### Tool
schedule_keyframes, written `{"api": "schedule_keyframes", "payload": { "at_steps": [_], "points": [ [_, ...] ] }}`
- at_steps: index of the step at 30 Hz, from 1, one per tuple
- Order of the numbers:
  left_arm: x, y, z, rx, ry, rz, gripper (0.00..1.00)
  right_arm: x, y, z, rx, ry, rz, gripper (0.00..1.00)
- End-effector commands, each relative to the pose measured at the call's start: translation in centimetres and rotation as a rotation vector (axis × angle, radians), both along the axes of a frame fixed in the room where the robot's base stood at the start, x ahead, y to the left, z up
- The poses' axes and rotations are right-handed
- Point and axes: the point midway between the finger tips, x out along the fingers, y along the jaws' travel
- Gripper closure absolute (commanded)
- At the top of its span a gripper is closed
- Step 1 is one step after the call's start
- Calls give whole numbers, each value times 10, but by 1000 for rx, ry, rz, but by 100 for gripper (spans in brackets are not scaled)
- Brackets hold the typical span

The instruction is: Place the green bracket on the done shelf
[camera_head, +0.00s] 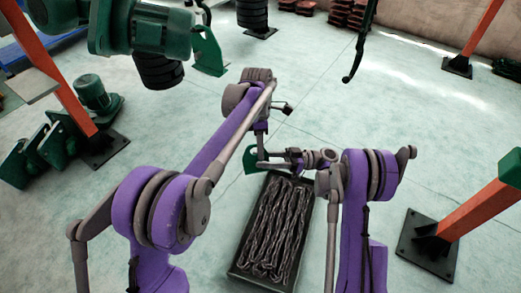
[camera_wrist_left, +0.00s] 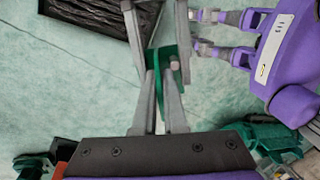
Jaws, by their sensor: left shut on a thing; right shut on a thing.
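The green bracket (camera_head: 250,160) is held above the floor, just beyond the far end of the chain crate. My left gripper (camera_head: 261,148) reaches down to it from the left and is shut on it. In the left wrist view the bracket (camera_wrist_left: 165,62) shows between the long grey fingers (camera_wrist_left: 157,75). My right gripper (camera_head: 268,162) comes in from the right and is shut at the bracket's edge; its fingers also show in the wrist view (camera_wrist_left: 200,47). The fingers hide part of the bracket. I cannot clearly identify the done shelf.
A black crate (camera_head: 236,270) of chains stands below my arms. Orange posts on black base plates rise at left (camera_head: 72,100) and right (camera_head: 478,210). A green hoist motor (camera_head: 150,30) fills the upper left; other green parts (camera_head: 55,145) stand at left. The floor behind the bracket is clear.

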Motion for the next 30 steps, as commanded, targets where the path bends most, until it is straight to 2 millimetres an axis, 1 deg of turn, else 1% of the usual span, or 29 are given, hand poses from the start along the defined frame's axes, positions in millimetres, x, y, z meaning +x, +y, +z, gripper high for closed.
{"api": "schedule_keyframes", "payload": {
  "at_steps": [1,8,9,14,15,23,26,29,30],
  "points": [
    [-6,-5,-1,-5,16,-10,100,6,-1,5,12,2,-17,100],
    [-6,-5,-1,-5,16,-10,100,6,-1,5,12,2,-16,100],
    [-6,-4,0,-5,17,-11,100,6,-1,5,13,2,-17,44],
    [-5,-3,0,-4,15,-9,100,6,0,4,10,1,-15,15],
    [-5,-3,0,-3,14,-8,100,5,0,4,10,2,-14,12],
    [-3,-1,1,-2,11,-4,100,4,-2,2,8,2,-13,12],
    [-3,-1,1,-2,10,-3,100,5,-9,1,8,1,-14,12],
    [-3,-1,1,-2,10,-3,100,6,-23,-3,8,2,-14,12],
    [-3,-1,1,-1,9,-3,100,7,-31,-5,7,2,-15,12]
  ]
}}
